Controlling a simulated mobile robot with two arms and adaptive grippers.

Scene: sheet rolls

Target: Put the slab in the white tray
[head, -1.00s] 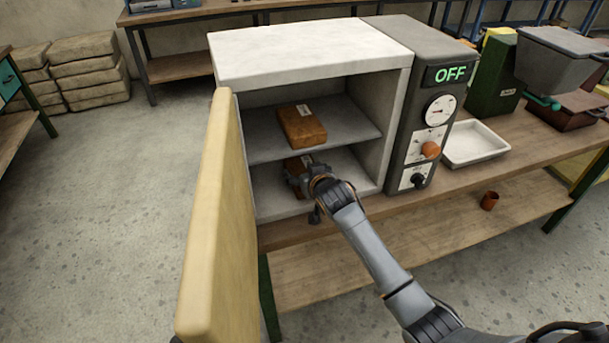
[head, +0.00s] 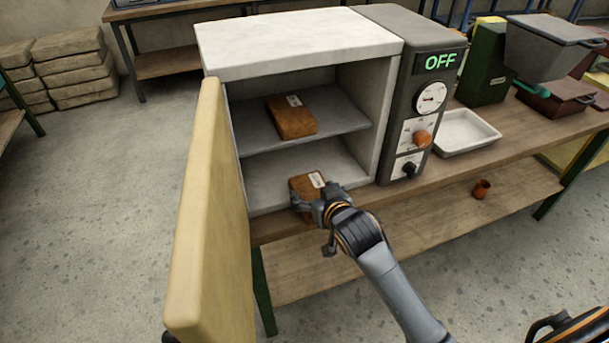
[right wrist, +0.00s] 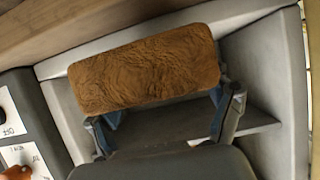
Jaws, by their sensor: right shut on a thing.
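My right gripper (head: 318,207) is shut on a brown slab (head: 304,184) with a white label, at the front of the oven's lower compartment. In the right wrist view the slab (right wrist: 145,68) lies between the two fingers (right wrist: 168,112). A second brown slab (head: 291,117) with a white label lies on the oven's middle shelf (head: 345,118). The white tray (head: 467,131) stands empty on the bench, right of the oven's control panel. My left gripper is not in view.
The oven (head: 295,40) has its cream door (head: 205,215) wide open on the left. Its panel display (head: 440,61) reads OFF. A green machine with a grey hopper (head: 550,42) stands beyond the tray. A small copper cup (head: 481,189) is on the lower bench shelf.

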